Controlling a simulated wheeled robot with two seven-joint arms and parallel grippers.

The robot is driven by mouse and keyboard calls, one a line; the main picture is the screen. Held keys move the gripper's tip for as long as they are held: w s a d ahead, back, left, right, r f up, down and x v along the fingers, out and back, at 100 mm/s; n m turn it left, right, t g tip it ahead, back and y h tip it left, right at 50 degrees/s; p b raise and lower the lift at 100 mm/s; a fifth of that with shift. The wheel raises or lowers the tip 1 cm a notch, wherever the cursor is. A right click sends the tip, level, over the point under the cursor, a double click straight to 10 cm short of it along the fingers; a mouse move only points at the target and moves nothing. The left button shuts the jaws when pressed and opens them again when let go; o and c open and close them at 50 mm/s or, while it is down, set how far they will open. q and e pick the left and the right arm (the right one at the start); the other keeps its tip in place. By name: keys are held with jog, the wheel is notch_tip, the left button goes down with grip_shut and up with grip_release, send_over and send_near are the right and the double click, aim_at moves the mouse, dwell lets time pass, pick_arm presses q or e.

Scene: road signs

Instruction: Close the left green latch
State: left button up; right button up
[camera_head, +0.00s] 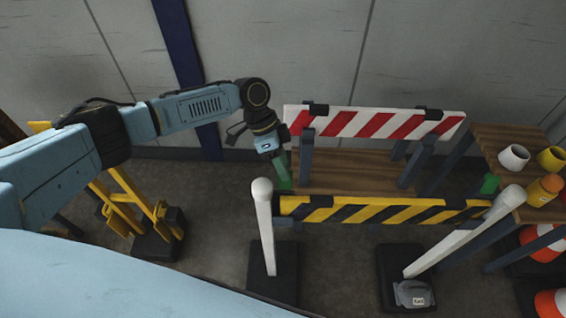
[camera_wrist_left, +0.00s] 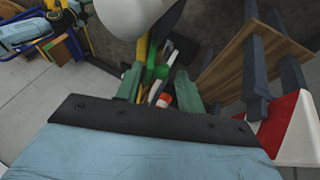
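My left gripper (camera_head: 285,181) points down beside the left end of the yellow-and-black striped board (camera_head: 380,211), just right of the rounded top of a white post (camera_head: 265,225). Its two green fingers stand apart in the left wrist view (camera_wrist_left: 159,92), so it is open. A bright green piece (camera_wrist_left: 151,62), likely the left latch, shows beyond and between the fingers in that view; I cannot tell whether it touches them. In the head view the gripper hides the left latch or blends with it. A matching green latch (camera_head: 489,184) sits at the board's right end. My right gripper is not in view.
A red-and-white striped board (camera_head: 375,124) stands behind, with a wooden shelf (camera_head: 350,172) between the boards. A second white post (camera_head: 465,232) leans at right. Cups (camera_head: 514,157) and traffic cones (camera_head: 550,303) are at far right. Yellow frames (camera_head: 130,205) stand at left.

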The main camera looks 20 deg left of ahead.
pick_arm(q)
jog(key=shift+r, duration=0.1)
jog(key=c, duration=0.8)
jog(key=shift+a+t+p, duration=0.1)
jog(key=shift+t+p, duration=0.2)
jog(key=shift+p, duration=0.15)
jog(key=shift+r, duration=0.1)
